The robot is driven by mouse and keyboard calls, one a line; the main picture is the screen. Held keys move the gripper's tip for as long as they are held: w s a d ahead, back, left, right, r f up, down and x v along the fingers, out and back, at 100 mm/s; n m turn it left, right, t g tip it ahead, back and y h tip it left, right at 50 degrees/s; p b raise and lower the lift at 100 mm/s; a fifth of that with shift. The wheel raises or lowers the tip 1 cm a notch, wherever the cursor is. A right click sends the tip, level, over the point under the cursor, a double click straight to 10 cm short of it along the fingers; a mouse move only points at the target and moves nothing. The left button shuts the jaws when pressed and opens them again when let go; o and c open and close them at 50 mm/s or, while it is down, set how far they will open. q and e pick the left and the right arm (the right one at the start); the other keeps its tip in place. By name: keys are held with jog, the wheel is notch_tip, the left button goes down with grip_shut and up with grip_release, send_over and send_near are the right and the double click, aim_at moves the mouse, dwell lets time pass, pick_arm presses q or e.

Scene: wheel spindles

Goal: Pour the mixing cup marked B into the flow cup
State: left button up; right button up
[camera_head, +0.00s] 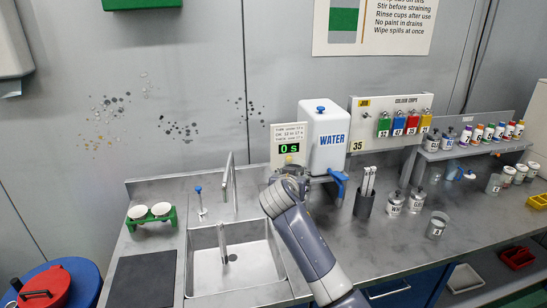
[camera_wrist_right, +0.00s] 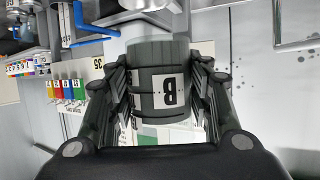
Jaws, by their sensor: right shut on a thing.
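The mixing cup marked B (camera_wrist_right: 168,92) is a dark grey ribbed cup with a white label, between the fingers of my right gripper (camera_wrist_right: 158,95) in the right wrist view. The gripper is shut on its sides, and the letter appears upside down there. In the head view my right gripper (camera_head: 277,180) is behind my wrist, in front of the timer, right of the sink; the cup is hidden there. I cannot make out the flow cup clearly or tell whether the held cup is over it. My left gripper is not in view.
The timer (camera_head: 289,148) reads 0 s beside the white water tank (camera_head: 325,140) with its blue tap. A rod holder (camera_head: 364,204) and a cup marked A (camera_head: 437,226) stand to the right. The sink (camera_head: 236,270) has a tall faucet. A green rack (camera_head: 152,217) is on the left.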

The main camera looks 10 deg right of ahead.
jog(key=w+a+p, duration=0.2)
jog(key=a+p, duration=0.1)
jog(key=a, duration=0.2)
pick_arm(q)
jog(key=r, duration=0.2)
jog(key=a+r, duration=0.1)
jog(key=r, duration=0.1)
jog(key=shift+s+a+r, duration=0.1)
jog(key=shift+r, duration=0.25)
pick_arm(e)
notch_tip(320, 180, down, 6)
jog(key=m+y, duration=0.4)
jog(key=y, duration=0.1)
jog(key=shift+w+a+f+g+y, duration=0.15)
jog(key=shift+w+g+y, duration=0.15)
jog(key=shift+w, duration=0.05)
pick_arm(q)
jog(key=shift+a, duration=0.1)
pick_arm(e)
jog(key=shift+s+f+m, duration=0.1)
jog(key=shift+m, duration=0.2)
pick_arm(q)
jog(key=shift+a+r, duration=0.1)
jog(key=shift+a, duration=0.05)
pick_arm(e)
jog(key=shift+f+m+y, duration=0.25)
jog(key=shift+m+y, duration=0.05)
jog(key=shift+y, duration=0.1)
